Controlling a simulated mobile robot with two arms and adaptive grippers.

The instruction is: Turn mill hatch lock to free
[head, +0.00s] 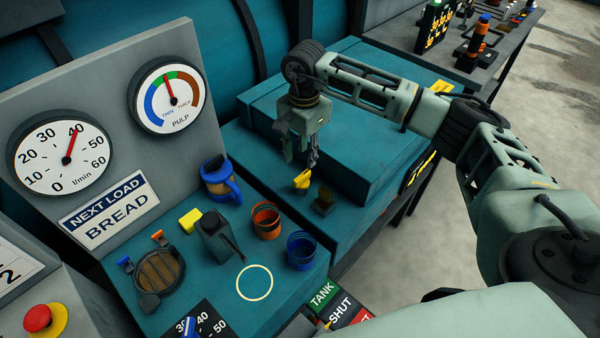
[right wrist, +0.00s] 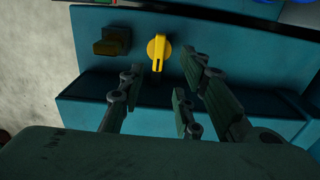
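A yellow turn knob (head: 302,179), which I take for the mill hatch lock, sits on the teal machine below the raised teal box. My right gripper (head: 312,158) reaches down over it from above. In the right wrist view, the knob (right wrist: 157,48) shows as a rounded yellow handle, its long side roughly up and down. There the right gripper's fingers (right wrist: 164,74) are open and empty, one to each side of the knob, with visible gaps. I cannot tell how far the tips are from it in depth. No left gripper shows.
A dark olive block (head: 323,201) stands beside the knob; it also shows in the right wrist view (right wrist: 113,40). Orange (head: 266,221) and blue (head: 301,251) cups and a blue jug (head: 218,180) stand nearby. The raised teal box (head: 375,130) lies beyond the knob.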

